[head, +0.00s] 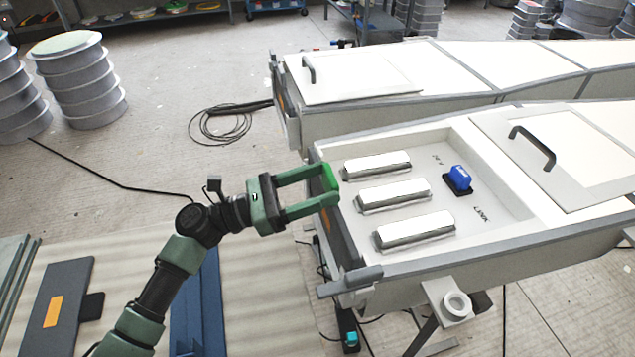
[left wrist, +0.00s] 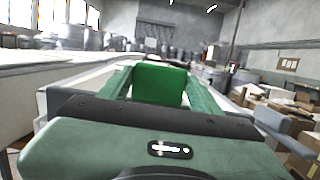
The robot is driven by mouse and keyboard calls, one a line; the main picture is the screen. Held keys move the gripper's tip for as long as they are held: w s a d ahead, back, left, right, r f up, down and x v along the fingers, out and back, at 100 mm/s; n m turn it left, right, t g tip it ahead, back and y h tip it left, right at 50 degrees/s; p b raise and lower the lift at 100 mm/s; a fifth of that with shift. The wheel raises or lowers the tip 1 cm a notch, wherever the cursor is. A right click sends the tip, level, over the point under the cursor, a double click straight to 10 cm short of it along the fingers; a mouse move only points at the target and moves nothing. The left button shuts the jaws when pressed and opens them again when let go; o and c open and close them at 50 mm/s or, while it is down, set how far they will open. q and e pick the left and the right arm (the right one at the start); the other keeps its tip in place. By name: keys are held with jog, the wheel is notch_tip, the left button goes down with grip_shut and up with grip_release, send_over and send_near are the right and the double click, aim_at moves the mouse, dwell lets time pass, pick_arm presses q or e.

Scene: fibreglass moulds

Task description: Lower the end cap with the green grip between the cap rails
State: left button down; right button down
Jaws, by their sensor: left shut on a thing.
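My left gripper (head: 328,186) reaches in from the left and is shut on the green grip (head: 331,177), at the open end of the near mould. The grip also shows between the fingers in the left wrist view (left wrist: 159,84). Below the grip is a dark end plate with an orange patch (head: 331,222), which looks like the end cap; the fingers hide part of it. A grey rail (head: 350,281) shows at the mould's near corner. I cannot tell how deep the cap sits between the rails. My right gripper is not in view.
The near mould's recess holds silver-topped blocks (head: 392,192) and a blue-handled piece (head: 460,178). A lid with a black handle (head: 533,147) lies to the right. A second mould (head: 350,85) stands behind. A dark panel with an orange patch (head: 56,310) lies at lower left.

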pick_arm(q)
jog(key=shift+f+b, duration=0.75)
jog(key=shift+f, duration=0.3)
jog(key=shift+c, duration=1.9)
grip_release()
jog(key=shift+o, duration=0.7)
jog(key=b+v, duration=0.1)
jog(key=v, duration=0.6)
jog(key=shift+a+b, duration=0.3)
jog(key=shift+a, duration=0.1)
jog(key=shift+s+f, duration=0.15)
jog(key=shift+s, duration=0.1)
